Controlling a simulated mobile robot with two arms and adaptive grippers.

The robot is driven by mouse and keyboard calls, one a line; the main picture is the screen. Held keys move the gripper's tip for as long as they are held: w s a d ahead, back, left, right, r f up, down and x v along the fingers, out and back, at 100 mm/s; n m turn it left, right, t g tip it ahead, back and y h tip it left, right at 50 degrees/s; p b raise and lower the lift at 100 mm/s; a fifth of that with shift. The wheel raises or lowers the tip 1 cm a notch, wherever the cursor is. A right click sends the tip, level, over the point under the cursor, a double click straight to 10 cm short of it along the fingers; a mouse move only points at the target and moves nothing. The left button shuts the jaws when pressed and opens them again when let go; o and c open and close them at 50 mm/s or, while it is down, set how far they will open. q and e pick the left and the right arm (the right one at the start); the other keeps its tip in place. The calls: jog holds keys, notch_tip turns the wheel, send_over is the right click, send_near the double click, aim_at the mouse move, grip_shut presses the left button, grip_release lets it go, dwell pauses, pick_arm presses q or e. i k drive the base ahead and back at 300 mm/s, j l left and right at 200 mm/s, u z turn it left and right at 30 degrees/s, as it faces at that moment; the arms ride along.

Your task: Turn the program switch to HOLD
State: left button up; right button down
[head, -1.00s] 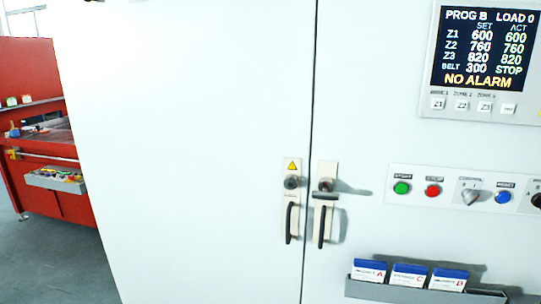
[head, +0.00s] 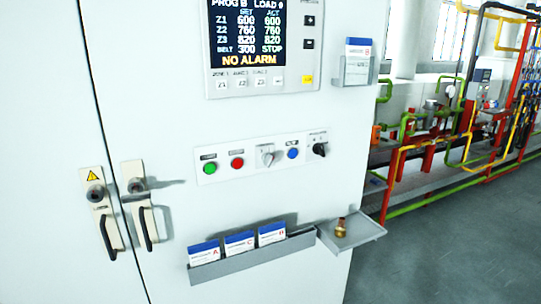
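A white switch panel (head: 262,170) is on the cabinet front, below the display. At its right end is a black rotary switch (head: 320,149) with a pointer-like knob. A grey rotary switch (head: 267,156) sits left of it, past a blue button (head: 292,154). The labels above both switches are too small to read, so I cannot tell which is the program switch or where each points. The display (head: 247,45) reads PROG B, BELT 300 STOP and NO ALARM. Neither of my grippers is in view.
Green (head: 209,168) and red (head: 237,163) buttons share the panel. Below is a card rack (head: 250,261) with cards A, C, B. A small tray (head: 352,238) with a brass-coloured piece (head: 341,227) juts out. A card holder (head: 356,72) is upper right. Floor (head: 460,240) is clear at right.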

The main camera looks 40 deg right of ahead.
aim_at(318, 148)
jog(key=z, duration=1.55)
